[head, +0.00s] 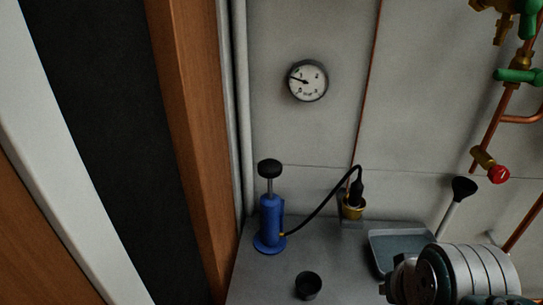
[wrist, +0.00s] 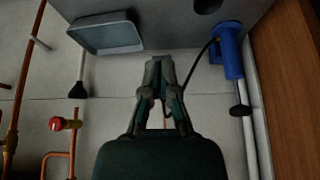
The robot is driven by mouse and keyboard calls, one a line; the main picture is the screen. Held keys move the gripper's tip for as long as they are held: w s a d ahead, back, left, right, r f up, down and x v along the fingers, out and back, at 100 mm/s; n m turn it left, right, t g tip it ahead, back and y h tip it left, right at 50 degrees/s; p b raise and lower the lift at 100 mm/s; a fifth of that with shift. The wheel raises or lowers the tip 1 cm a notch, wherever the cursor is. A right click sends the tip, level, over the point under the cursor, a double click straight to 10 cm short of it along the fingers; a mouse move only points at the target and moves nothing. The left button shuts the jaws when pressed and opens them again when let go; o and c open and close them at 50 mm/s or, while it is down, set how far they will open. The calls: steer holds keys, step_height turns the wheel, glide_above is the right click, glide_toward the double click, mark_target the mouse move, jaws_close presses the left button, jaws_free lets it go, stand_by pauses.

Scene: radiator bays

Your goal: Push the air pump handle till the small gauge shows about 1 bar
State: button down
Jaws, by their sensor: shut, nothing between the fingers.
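The blue air pump (head: 270,222) stands upright on the grey shelf at the left, by the wooden post. Its black handle knob (head: 269,168) is up, with a length of bare rod showing. The small round gauge (head: 308,80) hangs on the wall above; its needle points left and slightly up, but the exact reading is too small to tell. In the wrist view, my gripper (wrist: 157,62) is shut and empty. The pump (wrist: 231,58) and its knob (wrist: 240,111) appear there to the right, apart from my fingers.
A black hose (head: 325,206) runs from the pump to a brass fitting (head: 353,208). A black cup (head: 308,285) stands in front of the pump. A grey tray (head: 385,240) lies right. Copper pipes with a red-capped valve (head: 498,174) are at the far right.

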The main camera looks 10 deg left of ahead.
steer(key=w+a+r, duration=0.3)
steer(key=w+r, duration=0.4)
steer(key=r, duration=0.1)
step_height(320, 180, up, 10)
steer(key=g, duration=0.2)
glide_above(270, 163)
steer(key=s, duration=0.3)
steer(key=shift+s+r, duration=0.15)
steer(key=shift+s, duration=0.05)
steer(key=x, duration=0.8)
steer(key=s+x, duration=0.1)
steer(key=x, duration=0.3)
steer(key=shift+f, duration=1.1)
